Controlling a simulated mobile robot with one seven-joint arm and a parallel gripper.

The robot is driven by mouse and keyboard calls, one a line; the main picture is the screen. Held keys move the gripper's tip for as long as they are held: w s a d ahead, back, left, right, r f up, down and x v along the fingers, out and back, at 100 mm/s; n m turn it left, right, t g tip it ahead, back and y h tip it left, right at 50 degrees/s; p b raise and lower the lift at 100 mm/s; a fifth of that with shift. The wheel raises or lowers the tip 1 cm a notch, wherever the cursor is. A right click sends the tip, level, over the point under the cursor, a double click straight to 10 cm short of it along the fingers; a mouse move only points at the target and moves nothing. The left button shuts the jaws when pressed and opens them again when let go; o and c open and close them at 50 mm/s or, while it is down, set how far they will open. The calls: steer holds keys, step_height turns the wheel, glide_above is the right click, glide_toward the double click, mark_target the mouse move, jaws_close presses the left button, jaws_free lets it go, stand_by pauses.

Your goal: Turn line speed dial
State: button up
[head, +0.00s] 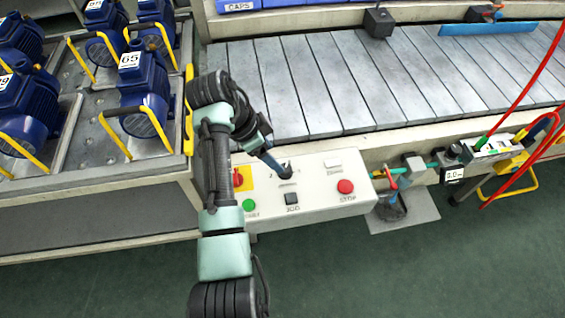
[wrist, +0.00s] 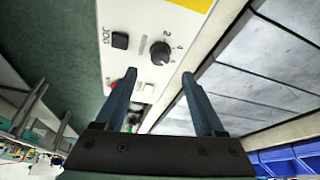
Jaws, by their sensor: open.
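The line speed dial (wrist: 160,53) is a round dark knob on the white control panel (wrist: 118,14), with numbers such as 2 and 4 printed beside it. My gripper (wrist: 158,75) is open and empty. In the wrist view its two dark blue fingertips lie below the dial, one to each side of it in the picture, with no visible contact. In the head view my gripper (head: 279,169) reaches down over the upper middle of the panel (head: 318,189), and its fingers partly hide the dial there.
A black JOG button (head: 291,198), green button (head: 249,205), red STOP button (head: 345,186), pale button (head: 333,163) and red-yellow switch (head: 240,178) share the panel. A slatted conveyor (head: 330,85) lies behind. A rack (head: 100,183) of blue pumps (head: 145,85) stands left.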

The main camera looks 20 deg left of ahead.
mark_target(285, 168)
steer(key=x, duration=0.7)
steer(key=shift+w+d+f, duration=0.1)
jaws_close()
